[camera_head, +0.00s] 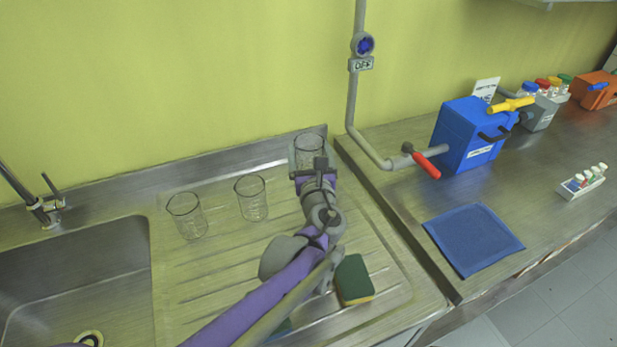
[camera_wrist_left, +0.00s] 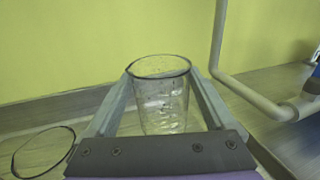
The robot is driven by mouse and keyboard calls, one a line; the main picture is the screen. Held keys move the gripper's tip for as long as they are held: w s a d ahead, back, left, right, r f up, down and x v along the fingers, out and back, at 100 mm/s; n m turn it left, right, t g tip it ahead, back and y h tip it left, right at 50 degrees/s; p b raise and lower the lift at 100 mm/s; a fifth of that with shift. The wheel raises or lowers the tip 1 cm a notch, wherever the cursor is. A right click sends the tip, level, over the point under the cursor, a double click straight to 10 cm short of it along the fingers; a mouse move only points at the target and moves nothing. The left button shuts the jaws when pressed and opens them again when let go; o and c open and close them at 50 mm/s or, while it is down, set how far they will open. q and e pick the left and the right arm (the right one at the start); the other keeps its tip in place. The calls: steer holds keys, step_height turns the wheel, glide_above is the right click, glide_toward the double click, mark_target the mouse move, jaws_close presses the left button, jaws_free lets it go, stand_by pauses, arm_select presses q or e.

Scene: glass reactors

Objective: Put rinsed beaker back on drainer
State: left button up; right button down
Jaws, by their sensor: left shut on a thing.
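My left gripper (camera_head: 310,160) is shut on a clear glass beaker (camera_head: 309,148) at the back right corner of the ribbed steel drainer (camera_head: 215,262). In the left wrist view the beaker (camera_wrist_left: 162,92) is upright between the two fingers (camera_wrist_left: 163,112). I cannot tell whether its base touches the drainer. Two more clear beakers stand upright on the drainer to the left, one nearer the middle (camera_head: 251,198) and one near the sink (camera_head: 187,216). My right gripper is not in view.
A green and yellow sponge (camera_head: 354,280) lies on the drainer by my left arm. The sink (camera_head: 75,285) is at the left. A grey pipe (camera_head: 352,110) runs close to the right of the beaker. A blue box (camera_head: 470,135) and blue cloth (camera_head: 473,239) are on the right counter.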

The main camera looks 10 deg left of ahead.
arm_select(q)
step_height(320, 180, down, 3)
steer(key=shift+s+r, duration=0.1)
steer(key=shift+f+b, duration=0.55)
steer(key=shift+f, duration=1.6)
steer(key=shift+f, duration=0.2)
steer(key=o, duration=1.1)
steer(key=shift+o, duration=0.2)
steer(key=shift+r, duration=0.3)
steer(key=v, duration=1.2)
